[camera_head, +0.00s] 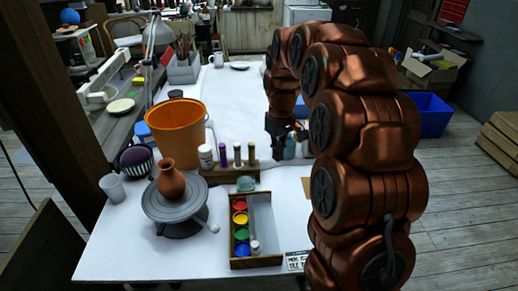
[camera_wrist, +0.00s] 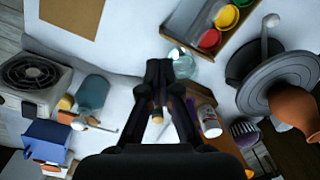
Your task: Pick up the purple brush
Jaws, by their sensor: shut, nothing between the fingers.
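I cannot tell for sure which one is the purple brush. My gripper (camera_head: 287,133) hangs above the table, to the right of the rack, partly hidden by my arm. In the wrist view my gripper (camera_wrist: 160,68) points over the white tabletop with its fingers shut and nothing held. The fingers hide part of the rack there.
An orange bucket (camera_head: 177,130) stands behind the rack. A clay vase (camera_head: 170,178) sits on a grey turntable (camera_head: 175,207). A paint box (camera_head: 265,220) and a glass jar (camera_head: 246,183) are in front.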

